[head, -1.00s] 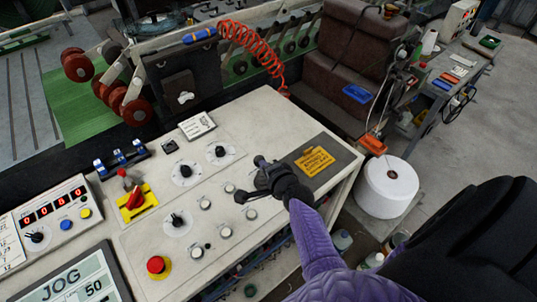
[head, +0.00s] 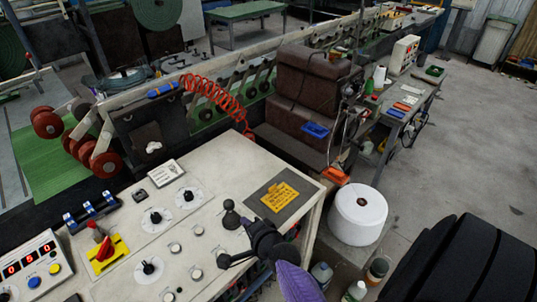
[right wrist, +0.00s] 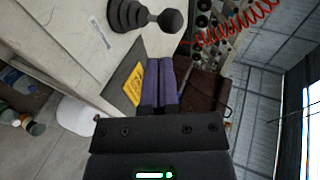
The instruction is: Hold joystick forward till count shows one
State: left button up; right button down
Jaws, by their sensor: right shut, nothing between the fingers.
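The joystick (head: 231,216) has a black ball knob on a ribbed boot and stands on the pale console (head: 205,228). In the right wrist view the joystick (right wrist: 143,17) shows at the top, just beyond my fingers; I cannot tell whether it is tilted. My left gripper is out of view.
A yellow label (head: 279,197) on a dark plate lies right of the joystick. Open floor lies farther right.

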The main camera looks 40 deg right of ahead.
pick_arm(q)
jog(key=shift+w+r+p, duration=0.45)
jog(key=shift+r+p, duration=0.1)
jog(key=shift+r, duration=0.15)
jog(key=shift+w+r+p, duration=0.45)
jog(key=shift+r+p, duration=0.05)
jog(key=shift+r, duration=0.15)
pick_arm(e)
jog(key=v, duration=0.6)
jog(key=shift+s+f, duration=0.2)
jog(key=shift+s, duration=0.1)
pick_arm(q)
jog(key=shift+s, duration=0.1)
pick_arm(e)
jog(key=shift+s, duration=0.1)
